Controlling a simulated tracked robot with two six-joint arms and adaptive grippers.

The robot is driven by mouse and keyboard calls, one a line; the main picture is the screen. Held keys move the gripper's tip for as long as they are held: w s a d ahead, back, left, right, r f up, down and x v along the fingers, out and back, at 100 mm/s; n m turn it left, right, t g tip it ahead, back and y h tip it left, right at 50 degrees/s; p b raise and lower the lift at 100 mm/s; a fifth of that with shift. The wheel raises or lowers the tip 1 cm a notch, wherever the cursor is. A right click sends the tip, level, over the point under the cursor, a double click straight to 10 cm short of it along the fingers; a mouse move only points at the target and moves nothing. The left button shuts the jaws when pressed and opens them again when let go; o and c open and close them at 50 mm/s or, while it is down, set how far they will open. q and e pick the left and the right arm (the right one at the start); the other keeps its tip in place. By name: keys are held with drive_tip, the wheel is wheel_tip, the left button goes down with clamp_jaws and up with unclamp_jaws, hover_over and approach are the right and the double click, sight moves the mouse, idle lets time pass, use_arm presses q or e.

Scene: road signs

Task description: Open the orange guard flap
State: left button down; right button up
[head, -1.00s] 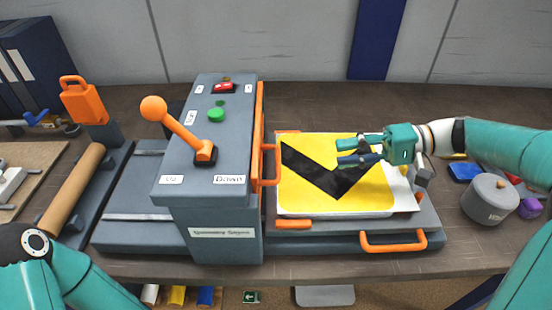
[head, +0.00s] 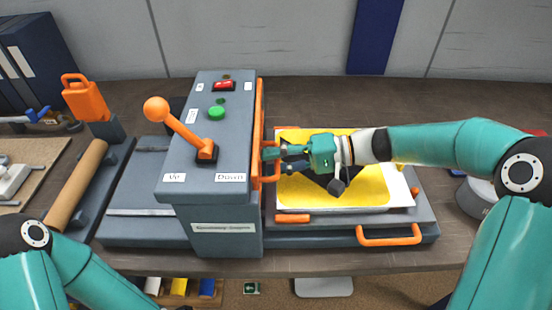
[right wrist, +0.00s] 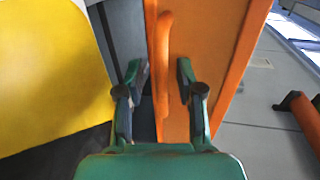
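The orange guard flap (head: 260,110) stands upright along the right side of the grey press housing (head: 208,135). In the right wrist view the flap (right wrist: 215,60) carries a raised orange bar handle (right wrist: 163,60). My right gripper (head: 268,154) is at this handle. In the right wrist view its two fingers (right wrist: 161,85) are spread, one on each side of the handle, with visible gaps. The gripper covers part of the handle in the head view. My left arm shows at the lower left; its gripper is out of view.
A yellow and black sign (head: 365,190) lies on the press bed under my right forearm. A drawer handle (head: 390,235) sticks out in front. An orange lever (head: 180,128) rises from the housing top, with a green button (head: 216,113) beside it.

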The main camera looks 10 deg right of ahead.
drive_tip(key=shift+c, duration=0.2)
clamp_jaws()
drive_tip(key=shift+d, duration=0.15)
